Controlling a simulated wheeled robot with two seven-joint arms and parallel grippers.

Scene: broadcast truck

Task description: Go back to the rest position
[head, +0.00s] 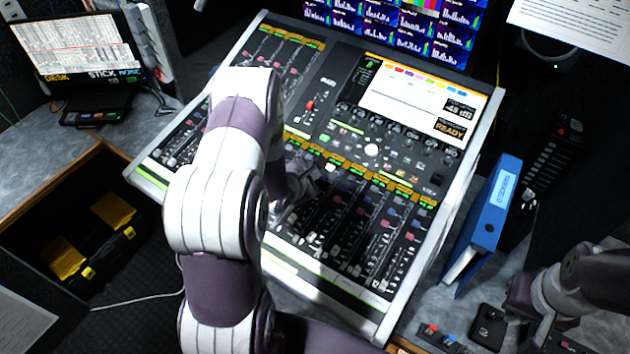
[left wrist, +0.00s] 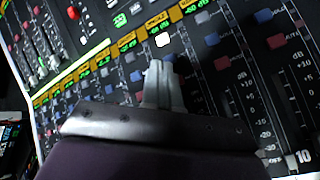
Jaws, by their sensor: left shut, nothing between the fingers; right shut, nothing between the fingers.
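My left gripper (head: 318,178) is shut and empty over the middle of the mixing console (head: 330,117), near the faders and the row of lit channel labels. My own white and purple left arm hides part of the console's left side. In the left wrist view the shut fingers (left wrist: 158,75) point at the console's buttons and labels (left wrist: 120,45); I cannot tell whether they touch. My right arm comes in from the right edge, and its gripper (head: 515,296) is shut and small over the right desk, beside the blue binder.
A blue binder (head: 486,225) stands right of the console. Small dark devices (head: 489,326) lie on the desk at lower right. A laptop (head: 80,48) sits at the upper left. An open recess with yellow-marked cases (head: 112,210) is at the left. Monitors (head: 400,25) stand behind the console.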

